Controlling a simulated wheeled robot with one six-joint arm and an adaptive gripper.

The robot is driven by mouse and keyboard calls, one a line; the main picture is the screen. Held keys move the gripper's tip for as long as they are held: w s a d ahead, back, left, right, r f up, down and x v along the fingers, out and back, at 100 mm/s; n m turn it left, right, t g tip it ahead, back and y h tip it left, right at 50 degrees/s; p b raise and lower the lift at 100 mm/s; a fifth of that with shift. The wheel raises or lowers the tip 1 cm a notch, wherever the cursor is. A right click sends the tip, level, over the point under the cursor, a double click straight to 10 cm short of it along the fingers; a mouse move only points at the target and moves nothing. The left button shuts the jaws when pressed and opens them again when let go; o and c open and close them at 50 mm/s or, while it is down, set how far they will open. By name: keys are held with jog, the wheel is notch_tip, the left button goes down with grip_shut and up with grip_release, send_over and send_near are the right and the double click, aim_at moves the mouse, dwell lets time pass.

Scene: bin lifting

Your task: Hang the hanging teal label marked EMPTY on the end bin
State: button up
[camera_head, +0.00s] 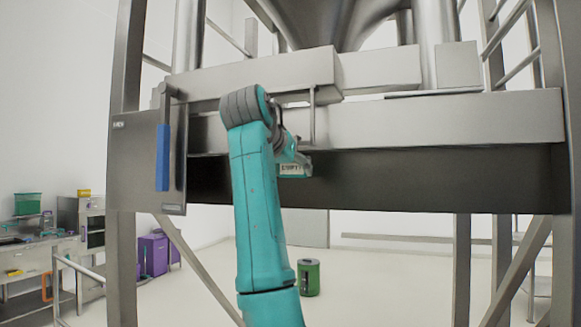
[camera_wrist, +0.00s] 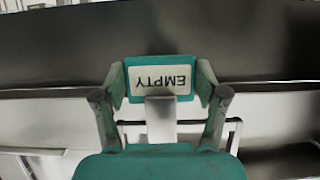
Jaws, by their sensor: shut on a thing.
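The label marked EMPTY (camera_wrist: 160,82) has a white face in a teal frame and reads upside down in the wrist view. A pale tab (camera_wrist: 161,118) extends from its lower side there. My gripper (camera_wrist: 163,78) is shut on the label, one finger at each side. In the head view the label (camera_head: 291,168) shows small in front of the dark beam, with my gripper partly hidden behind my arm. A thin steel bracket (camera_head: 312,115) stands just above it. I cannot tell whether the label touches it. A large steel bin (camera_head: 340,18) tapers down above; I cannot tell if it is the end bin.
A steel frame with a long beam (camera_head: 450,120) spans the view. A panel with a blue handle (camera_head: 163,157) hangs at its left. A green canister (camera_head: 309,278) stands on the open floor. Purple bins (camera_head: 153,254) and a workbench (camera_head: 35,265) stand at the far left.

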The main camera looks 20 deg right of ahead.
jog(key=o, duration=1.1)
jog(key=v, duration=1.2)
jog(key=shift+f, duration=0.1)
